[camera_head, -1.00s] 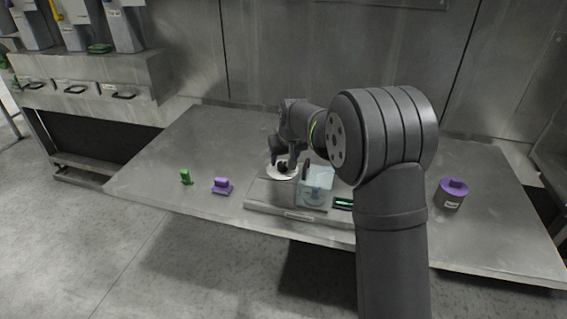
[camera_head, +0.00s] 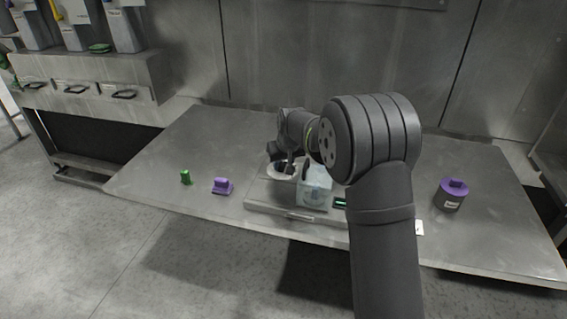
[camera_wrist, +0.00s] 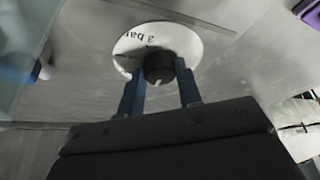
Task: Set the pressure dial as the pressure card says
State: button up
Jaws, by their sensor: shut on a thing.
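The pressure dial has a round white face (camera_wrist: 190,42) with a black knob (camera_wrist: 159,66) at its middle. Upside-down lettering reading "3 bar" shows on the face, next to a thin dark line. The blue fingers of my gripper (camera_wrist: 160,82) are on both sides of the knob, and I hold it shut on the knob. In the head view the dial (camera_head: 276,172) sits on the left part of a grey panel, with my gripper (camera_head: 288,166) over it. A small white card (camera_head: 419,228), its writing unreadable, shows just right of my arm.
A clear bluish cover (camera_head: 314,186) and a small green-lit display (camera_head: 340,202) stand right of the dial. A purple block (camera_head: 222,186) and green piece (camera_head: 185,177) lie left. A purple-topped canister (camera_head: 452,195) stands right. The table's left part is mostly clear.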

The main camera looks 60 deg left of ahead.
jog(key=m, duration=0.1)
jog(key=m+t, duration=0.1)
jog(key=m, duration=0.1)
jog(key=shift+s+a+m+h, duration=0.1)
jog(key=shift+s+m+h, duration=0.1)
jog(key=shift+m+h, duration=0.15)
jog(key=m+t, duration=0.1)
jog(key=m, duration=0.1)
jog(key=m+h, duration=0.1)
jog(key=m, duration=0.1)
jog(key=shift+s+a+m+t, duration=0.1)
jog(key=shift+m+t, duration=0.25)
jog(key=shift+t, duration=0.05)
jog(key=shift+h, duration=0.25)
jog(key=o, duration=1)
jog(key=v, duration=1.7)
jog(key=shift+s+r, duration=0.15)
jog(key=shift+s, duration=0.05)
